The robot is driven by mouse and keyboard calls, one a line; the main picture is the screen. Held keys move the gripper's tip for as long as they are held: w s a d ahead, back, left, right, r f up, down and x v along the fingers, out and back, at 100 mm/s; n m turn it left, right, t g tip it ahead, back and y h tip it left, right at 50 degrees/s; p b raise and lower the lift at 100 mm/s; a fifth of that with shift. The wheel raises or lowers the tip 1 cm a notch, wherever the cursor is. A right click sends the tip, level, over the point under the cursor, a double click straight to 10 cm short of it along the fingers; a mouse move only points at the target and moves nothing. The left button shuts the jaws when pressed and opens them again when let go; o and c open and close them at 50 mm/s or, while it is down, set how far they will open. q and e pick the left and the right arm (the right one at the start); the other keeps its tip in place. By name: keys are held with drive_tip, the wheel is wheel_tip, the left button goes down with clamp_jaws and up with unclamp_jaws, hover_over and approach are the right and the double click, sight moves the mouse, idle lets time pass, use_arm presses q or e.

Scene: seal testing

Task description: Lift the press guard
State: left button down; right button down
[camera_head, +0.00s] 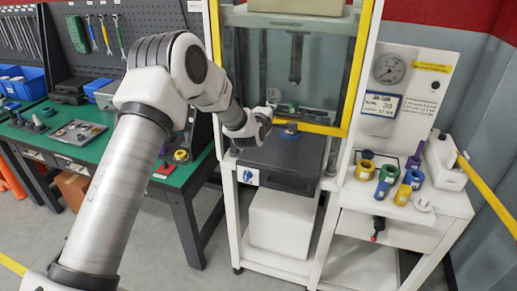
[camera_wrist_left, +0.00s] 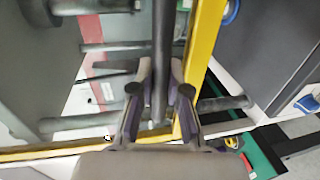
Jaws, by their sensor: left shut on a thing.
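The press guard (camera_head: 358,68) is a clear panel in a yellow frame on the front of the white press stand. Its lower yellow edge crosses the stand just above the dark base block. My left gripper (camera_head: 268,114) is at the lower left part of the guard. In the left wrist view, my left gripper (camera_wrist_left: 161,68) has its two fingers closed around a dark grey bar (camera_wrist_left: 162,25), which looks like the guard's handle. The yellow frame (camera_wrist_left: 203,48) runs beside the fingers there. The fingertips are hard to see in the head view. My right gripper is out of view.
The dark base block (camera_head: 285,163) sits below the guard. A white side shelf (camera_head: 425,205) on the right holds several coloured rings and fittings, with a gauge panel (camera_head: 390,68) behind. A green workbench (camera_head: 95,150) with tools stands at the left.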

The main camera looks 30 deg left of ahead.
use_arm(q)
drive_tip(key=p, duration=0.1)
approach(276, 75)
drive_tip(key=x, duration=0.5)
drive_tip(key=shift+w, duration=0.1)
drive_tip(key=c, duration=1.1)
unclamp_jaws()
drive_tip(key=shift+c, duration=0.2)
drive_tip(key=v, duration=1.2)
drive_tip(key=shift+w, duration=0.1)
drive_tip(key=shift+r, duration=0.1)
